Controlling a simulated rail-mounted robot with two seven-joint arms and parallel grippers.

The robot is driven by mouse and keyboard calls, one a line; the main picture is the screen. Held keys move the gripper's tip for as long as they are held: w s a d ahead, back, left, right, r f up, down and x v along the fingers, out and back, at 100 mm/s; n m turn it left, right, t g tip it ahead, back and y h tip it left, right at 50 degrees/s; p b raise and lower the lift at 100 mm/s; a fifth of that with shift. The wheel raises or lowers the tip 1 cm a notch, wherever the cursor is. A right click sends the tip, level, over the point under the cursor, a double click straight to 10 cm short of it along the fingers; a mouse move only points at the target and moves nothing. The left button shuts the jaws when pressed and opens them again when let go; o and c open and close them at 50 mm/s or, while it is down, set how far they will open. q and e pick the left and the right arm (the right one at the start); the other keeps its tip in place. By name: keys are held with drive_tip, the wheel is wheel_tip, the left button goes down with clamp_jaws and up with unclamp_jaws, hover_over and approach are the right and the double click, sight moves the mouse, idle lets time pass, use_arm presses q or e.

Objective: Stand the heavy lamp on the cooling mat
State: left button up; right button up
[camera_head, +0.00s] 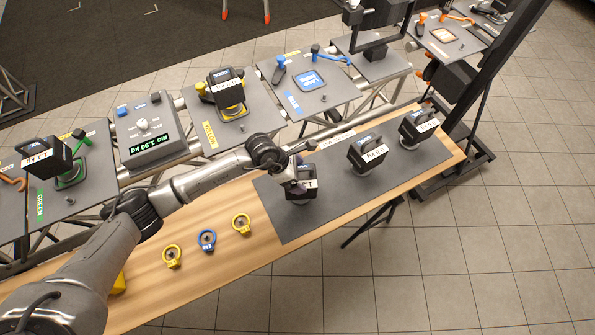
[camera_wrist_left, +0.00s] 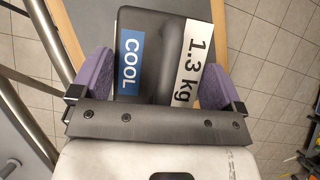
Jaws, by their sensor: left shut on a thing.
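My left gripper (camera_head: 297,179) is shut on a black lamp (camera_head: 302,196) at the left end of the dark grey mat (camera_head: 290,226). In the left wrist view this lamp (camera_wrist_left: 160,55) sits between the purple fingers, with a blue "COOL" label and a white "1.3 kg" label. Whether its base touches the mat is hard to tell. Two similar black lamps stand on the mat, a middle one (camera_head: 365,157) and a right one (camera_head: 416,130); their weight labels are too small to read surely. My right gripper is not in view.
A scale (camera_head: 147,135) with a lit readout stands behind the table. Plates on the truss hold a lamp by the green label (camera_head: 50,158) and one by the yellow label (camera_head: 224,88). Yellow and blue rings (camera_head: 207,240) lie on the wooden table, left of the mat.

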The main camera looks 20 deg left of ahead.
use_arm(q)
drive_tip(key=shift+w+r, duration=0.1)
drive_tip(key=o, duration=1.5)
drive_tip(key=shift+f, duration=0.25)
